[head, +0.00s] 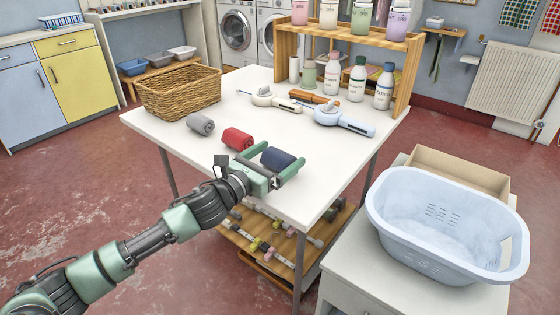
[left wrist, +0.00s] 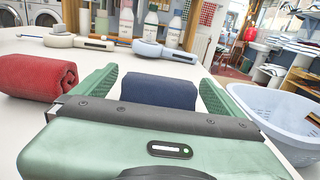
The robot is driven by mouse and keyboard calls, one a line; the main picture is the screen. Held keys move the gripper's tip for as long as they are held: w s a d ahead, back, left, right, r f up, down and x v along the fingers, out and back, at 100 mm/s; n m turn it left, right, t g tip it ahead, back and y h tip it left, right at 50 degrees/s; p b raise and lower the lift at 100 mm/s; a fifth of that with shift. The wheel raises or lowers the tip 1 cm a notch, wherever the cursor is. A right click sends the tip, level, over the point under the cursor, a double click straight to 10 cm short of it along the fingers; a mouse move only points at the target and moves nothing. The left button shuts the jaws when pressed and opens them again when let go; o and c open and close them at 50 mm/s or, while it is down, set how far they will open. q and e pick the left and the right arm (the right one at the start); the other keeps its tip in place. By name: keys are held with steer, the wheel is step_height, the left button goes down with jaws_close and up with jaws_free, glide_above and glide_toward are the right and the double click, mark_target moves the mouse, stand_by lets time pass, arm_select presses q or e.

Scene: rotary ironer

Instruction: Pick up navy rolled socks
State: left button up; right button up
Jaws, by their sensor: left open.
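The navy rolled socks (head: 278,158) lie on the white table (head: 330,190), at the right end of a row of rolled socks. My left gripper (head: 282,167) is open, with its green fingers on either side of the navy roll. In the left wrist view the navy roll (left wrist: 160,90) sits between the two fingers, its lower part hidden by the gripper body. I cannot tell whether the fingers touch it. My right gripper is in neither view.
Red rolled socks (head: 237,138) lie just left of the gripper, and grey ones (head: 201,124) farther left. A wicker basket (head: 180,92), handled devices (head: 343,121) and a bottle shelf (head: 400,75) stand behind. A pale blue laundry basket (head: 445,225) stands right.

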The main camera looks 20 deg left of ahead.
arm_select(q)
steer(key=shift+w+d, duration=0.1)
steer(key=shift+w, duration=0.2)
steer(key=c, duration=1.4)
steer(key=shift+r, duration=0.1)
